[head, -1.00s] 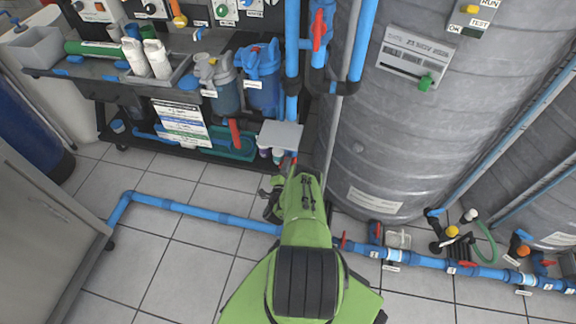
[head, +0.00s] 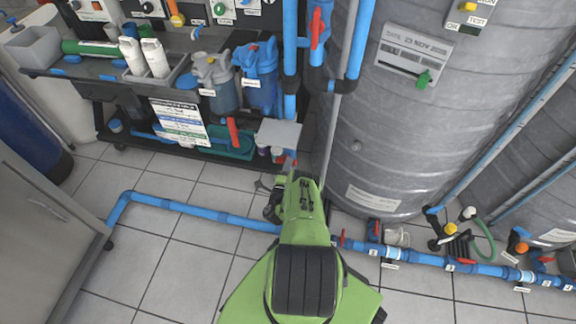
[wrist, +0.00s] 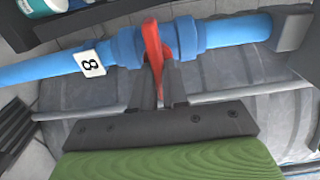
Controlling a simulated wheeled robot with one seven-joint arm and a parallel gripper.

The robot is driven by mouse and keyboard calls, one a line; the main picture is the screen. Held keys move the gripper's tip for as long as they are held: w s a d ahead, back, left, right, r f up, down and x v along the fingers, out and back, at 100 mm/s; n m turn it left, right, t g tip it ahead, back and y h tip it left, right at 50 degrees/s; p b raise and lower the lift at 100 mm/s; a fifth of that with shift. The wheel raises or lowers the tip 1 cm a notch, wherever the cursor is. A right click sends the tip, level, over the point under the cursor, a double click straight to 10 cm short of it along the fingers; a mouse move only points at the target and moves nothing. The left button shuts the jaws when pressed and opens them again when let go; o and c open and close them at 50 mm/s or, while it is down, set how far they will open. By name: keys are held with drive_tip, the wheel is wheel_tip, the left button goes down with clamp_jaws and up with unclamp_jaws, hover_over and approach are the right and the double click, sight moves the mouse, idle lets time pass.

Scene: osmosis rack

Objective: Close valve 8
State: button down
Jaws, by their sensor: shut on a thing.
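Valve 8 is on a blue pipe (wrist: 220,32) in the wrist view, beside a white tag reading 8 (wrist: 90,63). Its red handle (wrist: 155,50) crosses the pipe, seen nearly edge-on, and reaches down between my fingers. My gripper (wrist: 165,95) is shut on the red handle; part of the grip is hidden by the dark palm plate. In the head view my green arm reaches to the space between the workbench and the grey tank. My fingertips and the valve are largely hidden there.
A large ribbed grey tank (head: 410,130) stands right of my arm. The dark bench (head: 100,85) with blue filter housings (head: 258,80) is at the left. A blue floor pipe (head: 210,212) with several valves runs across below. The tiled floor (head: 180,270) at lower left is clear.

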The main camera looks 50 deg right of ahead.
drive_tip(key=shift+d+r, duration=0.15)
drive_tip(key=shift+d, duration=0.05)
idle(0.3)
drive_tip(key=c, duration=1.1)
unclamp_jaws()
drive_tip(key=shift+c, duration=0.2)
drive_tip(key=shift+a, duration=0.1)
